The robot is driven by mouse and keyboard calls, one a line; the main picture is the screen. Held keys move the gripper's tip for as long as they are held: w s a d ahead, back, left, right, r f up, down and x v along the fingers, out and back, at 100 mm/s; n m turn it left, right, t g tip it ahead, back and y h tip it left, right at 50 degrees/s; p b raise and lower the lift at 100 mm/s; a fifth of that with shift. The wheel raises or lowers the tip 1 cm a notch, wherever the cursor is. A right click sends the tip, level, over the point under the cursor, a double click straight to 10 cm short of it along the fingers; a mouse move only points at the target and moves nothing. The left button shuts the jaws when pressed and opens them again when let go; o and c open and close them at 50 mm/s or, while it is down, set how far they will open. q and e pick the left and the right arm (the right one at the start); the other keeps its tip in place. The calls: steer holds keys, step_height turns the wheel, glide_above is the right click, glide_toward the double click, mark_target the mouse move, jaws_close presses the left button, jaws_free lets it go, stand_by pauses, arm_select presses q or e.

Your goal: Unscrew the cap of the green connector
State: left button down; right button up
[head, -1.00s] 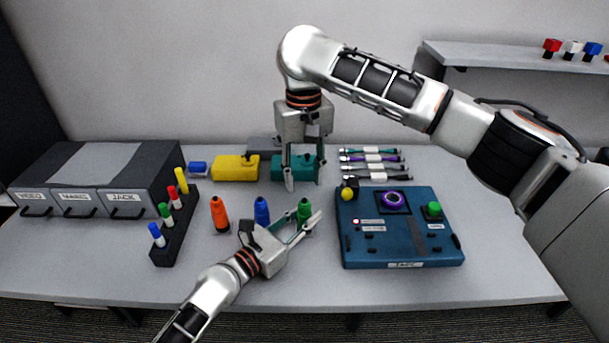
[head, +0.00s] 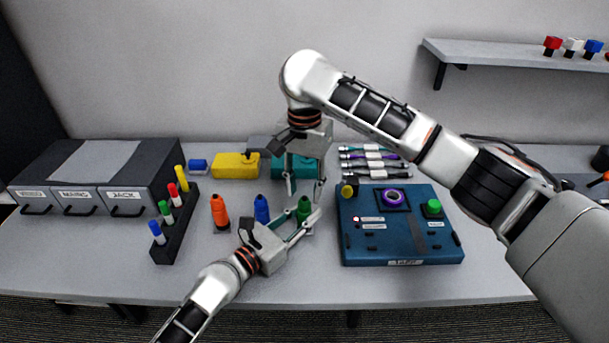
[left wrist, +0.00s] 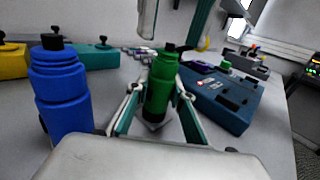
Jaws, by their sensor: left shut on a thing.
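The green connector (head: 304,209) stands upright on the table, at the right end of a row with a blue connector (head: 262,209) and an orange connector (head: 220,212). In the left wrist view the green connector (left wrist: 160,88) has a dark cap (left wrist: 170,48) on top. My left gripper (head: 303,222) is shut on the green connector's body, one finger on each side. My right gripper (head: 304,190) points down from above, open, its fingertips apart around the level of the connector's top. In the left wrist view its fingers flank the space above the cap without visibly touching it.
A dark blue test box (head: 370,247) stands close on the right. Yellow (head: 236,166) and teal (head: 287,166) boxes stand behind. A marker rack (head: 163,250) and a drawer unit (head: 95,180) are at left. Several cables (head: 375,160) lie at the back.

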mark_target(304, 197)
steer(key=shift+f, duration=1.9)
steer(key=shift+c, duration=0.4)
